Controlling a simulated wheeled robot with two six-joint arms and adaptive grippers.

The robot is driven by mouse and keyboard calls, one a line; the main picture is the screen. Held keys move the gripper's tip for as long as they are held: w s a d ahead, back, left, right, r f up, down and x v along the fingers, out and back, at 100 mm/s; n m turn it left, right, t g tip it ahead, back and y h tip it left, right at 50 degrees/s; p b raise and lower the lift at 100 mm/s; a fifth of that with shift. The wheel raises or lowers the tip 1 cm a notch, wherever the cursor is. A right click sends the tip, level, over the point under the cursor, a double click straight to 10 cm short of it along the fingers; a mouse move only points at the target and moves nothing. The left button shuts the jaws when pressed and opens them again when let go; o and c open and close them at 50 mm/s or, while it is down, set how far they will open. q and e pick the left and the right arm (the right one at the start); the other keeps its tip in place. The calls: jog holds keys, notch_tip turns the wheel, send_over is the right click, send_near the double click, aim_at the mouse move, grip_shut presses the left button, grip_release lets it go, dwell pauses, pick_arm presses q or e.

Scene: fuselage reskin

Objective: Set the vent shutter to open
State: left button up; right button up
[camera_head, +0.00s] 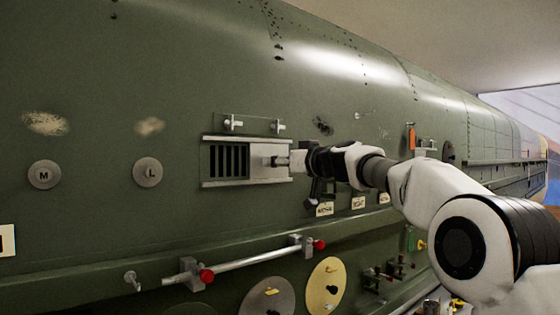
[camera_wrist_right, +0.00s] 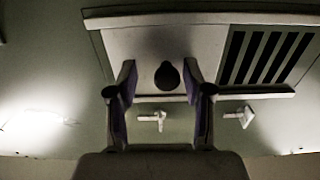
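The vent shutter is a pale metal frame on the green fuselage wall. Its plain sliding plate (camera_head: 262,173) covers the right part, and dark slots (camera_head: 228,161) show at the left. In the right wrist view the plate (camera_wrist_right: 130,45) is at left and the slots (camera_wrist_right: 268,57) at right. A dark round knob (camera_wrist_right: 167,75) stands on the plate. My right gripper (camera_head: 283,161) is at the plate. In the wrist view its fingers (camera_wrist_right: 160,84) are apart, one either side of the knob, with gaps visible. My left gripper is not in view.
Two small pegs (camera_head: 233,123) sit just above the vent frame. A bar with red ends (camera_head: 255,259) runs below it. Discs marked M (camera_head: 44,174) and L (camera_head: 148,171) lie left. Tags and small fittings hang below my right arm.

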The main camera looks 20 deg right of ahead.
jog(key=shift+w, duration=0.1)
jog(key=v, duration=1.1)
jog(key=shift+s, duration=0.4)
jog(key=shift+s+d, duration=0.15)
jog(key=shift+d, duration=0.05)
